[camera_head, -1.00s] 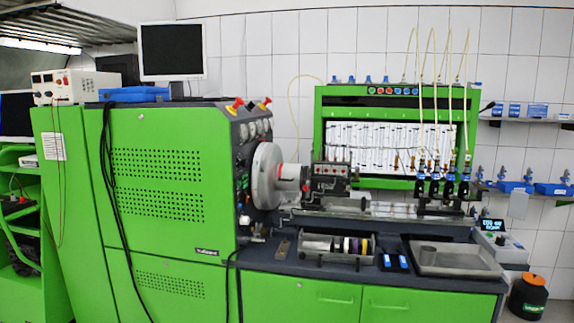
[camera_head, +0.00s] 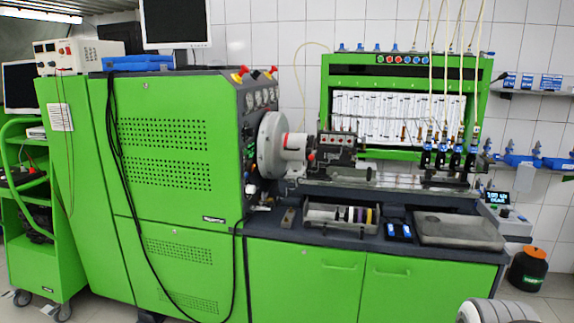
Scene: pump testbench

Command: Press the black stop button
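I cannot make out a black stop button for certain. A row of small coloured buttons (camera_head: 401,59) sits on the top bar of the green frame (camera_head: 326,100); red, blue and green ones show, and any black one is too small to tell. More small controls (camera_head: 249,170) are on the narrow dark side panel of the green test bench (camera_head: 170,190), left of the chuck, seen at a steep angle. My gripper is not in view. A rounded grey-white part, probably of my arm, shows at the bottom right edge.
A grey chuck disc (camera_head: 272,145) faces the rail. A parts tray (camera_head: 340,226), blue-black items (camera_head: 398,231) and a flat metal tray (camera_head: 458,232) lie on the bench top. An orange-black canister (camera_head: 528,270) stands at right; a green trolley (camera_head: 40,215) stands at left.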

